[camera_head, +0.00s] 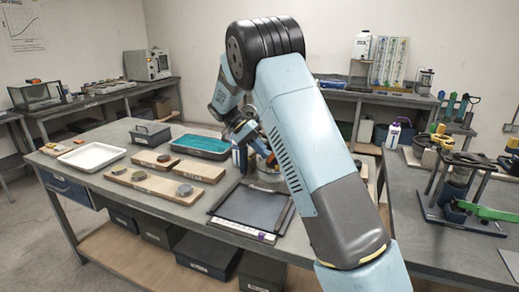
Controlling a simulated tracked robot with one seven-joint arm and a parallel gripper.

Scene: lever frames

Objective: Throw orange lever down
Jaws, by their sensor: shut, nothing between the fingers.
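A small orange part (262,148), which looks like the orange lever, shows beside my arm above the middle of the grey table. My forearm hides much of it and whatever it is mounted on, so its tilt cannot be told. My gripper (243,132) is small in the picture, just left of the orange part, shut and empty. Whether it touches the orange part cannot be told. On the right bench stands a dark lever frame (458,205) with a green lever (487,211) that points to the right.
A teal tray (201,147), a white tray (91,157), wooden boards (150,183) with round pieces and a dark flat tray (250,207) lie left of my arm. A yellow-handled item (443,141) and a spray bottle (393,134) stand at the right. Bare table shows between the trays.

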